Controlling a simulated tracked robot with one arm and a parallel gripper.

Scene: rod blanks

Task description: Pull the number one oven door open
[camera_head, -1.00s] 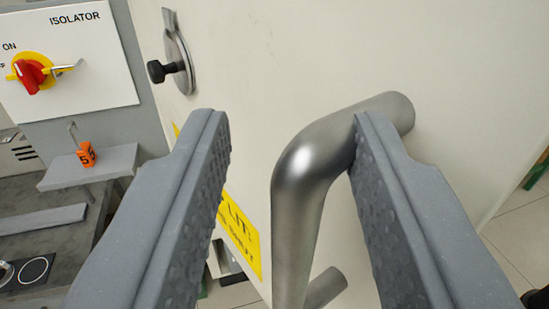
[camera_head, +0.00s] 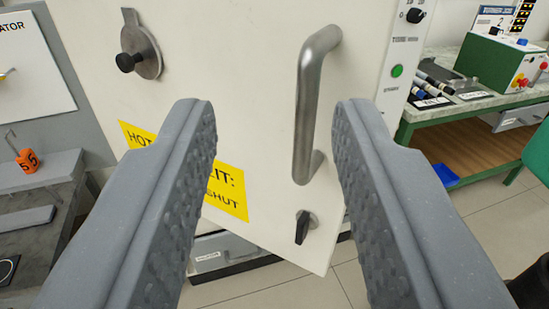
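The cream oven door (camera_head: 250,75) fills the middle of the view. Its bent steel bar handle (camera_head: 309,105) stands on the right part of the door. My gripper (camera_head: 275,105) is open, with its fingers wide apart and nothing held. The handle shows between the fingers, nearer the right one, and appears beyond the fingertips. A yellow label (camera_head: 228,190) on the door is partly hidden by the left finger. A black turn knob (camera_head: 303,227) sits below the handle. I cannot tell whether the door is shut or ajar, and no oven number shows.
A round steel cover with a black knob (camera_head: 139,55) is at the door's upper left. A control panel with a green button (camera_head: 397,71) is to the right. A workbench (camera_head: 470,107) with tools stands beyond.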

